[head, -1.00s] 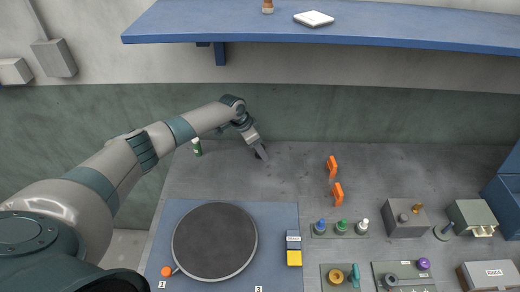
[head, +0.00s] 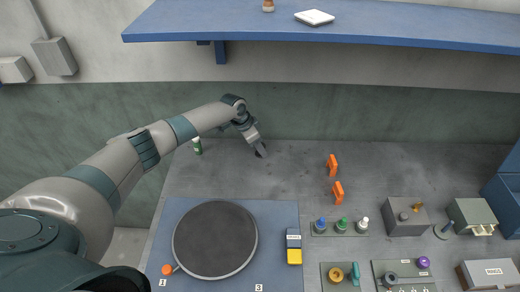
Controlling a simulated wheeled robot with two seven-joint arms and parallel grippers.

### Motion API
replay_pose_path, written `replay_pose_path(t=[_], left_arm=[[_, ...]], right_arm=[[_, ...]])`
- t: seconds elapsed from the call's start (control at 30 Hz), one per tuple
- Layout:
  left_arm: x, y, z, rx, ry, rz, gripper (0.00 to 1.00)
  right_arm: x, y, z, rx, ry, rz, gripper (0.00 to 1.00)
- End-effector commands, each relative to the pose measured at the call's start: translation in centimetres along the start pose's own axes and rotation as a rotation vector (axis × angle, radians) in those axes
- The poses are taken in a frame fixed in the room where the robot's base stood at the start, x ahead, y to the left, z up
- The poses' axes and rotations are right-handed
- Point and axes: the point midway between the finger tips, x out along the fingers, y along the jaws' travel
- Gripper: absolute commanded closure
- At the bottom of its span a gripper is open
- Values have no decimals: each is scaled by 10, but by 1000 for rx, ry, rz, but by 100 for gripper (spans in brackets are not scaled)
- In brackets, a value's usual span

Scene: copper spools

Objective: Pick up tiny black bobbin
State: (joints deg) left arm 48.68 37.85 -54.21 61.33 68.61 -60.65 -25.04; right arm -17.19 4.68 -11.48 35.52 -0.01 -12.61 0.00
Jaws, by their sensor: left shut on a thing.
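My left gripper (head: 260,151) is at the back of the grey worktop, pointing down close to the surface. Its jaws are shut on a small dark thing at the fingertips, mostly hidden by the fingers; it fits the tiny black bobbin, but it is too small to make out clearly. I cannot tell whether it touches the worktop. My right gripper is not in view.
A green bottle (head: 197,146) stands left of the gripper. Orange pieces (head: 338,191) stand to the right. A round dark plate (head: 215,240) lies on a blue mat (head: 285,214) in front. A blue shelf (head: 400,32) overhangs the back. Worktop around the gripper is clear.

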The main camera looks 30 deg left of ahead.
Motion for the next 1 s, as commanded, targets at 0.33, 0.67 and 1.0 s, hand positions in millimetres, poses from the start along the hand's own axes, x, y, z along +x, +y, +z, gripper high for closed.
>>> replay_pose_path(t=[0.33, 0.67, 1.0], left_arm=[[-13, 0, -6, 3, 2, 0, 90], [-45, 29, -40, 6, 5, 1, 90], [-67, 80, -84, 4, 4, 0, 90]], right_arm=[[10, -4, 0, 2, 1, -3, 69], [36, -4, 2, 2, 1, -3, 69], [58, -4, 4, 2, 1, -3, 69]])
